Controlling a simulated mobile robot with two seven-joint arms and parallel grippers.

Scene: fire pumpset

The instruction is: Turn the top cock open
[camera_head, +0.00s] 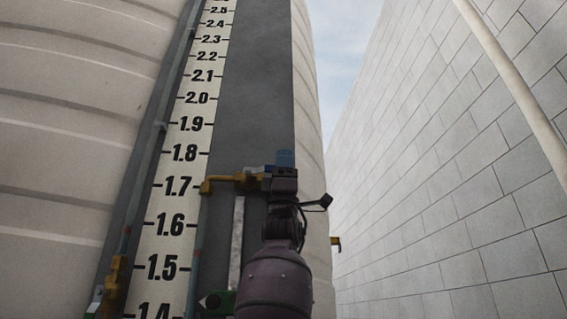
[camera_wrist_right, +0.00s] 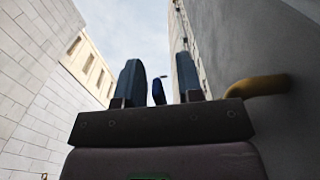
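The top cock (camera_head: 225,183) is a yellow fitting reaching right from the gauge near the 1.7 mark. A small piece of its blue handle (camera_head: 254,169) shows beside my right gripper (camera_head: 285,158), which hides the rest. In the right wrist view, the two fingers of my right gripper (camera_wrist_right: 159,82) stand apart. The dark blue handle (camera_wrist_right: 158,92) shows between them, with gaps on both sides; I see no contact. The cock's yellow pipe (camera_wrist_right: 258,86) lies right of the fingers. My left gripper is not in view.
A numbered white scale (camera_head: 185,155) runs up the pale ribbed tank (camera_head: 60,130). Another yellow fitting (camera_head: 113,280) is at lower left, and a green pointer (camera_head: 216,302) is low beside my right arm. A grey block wall (camera_head: 450,200) stands to the right, with open space between.

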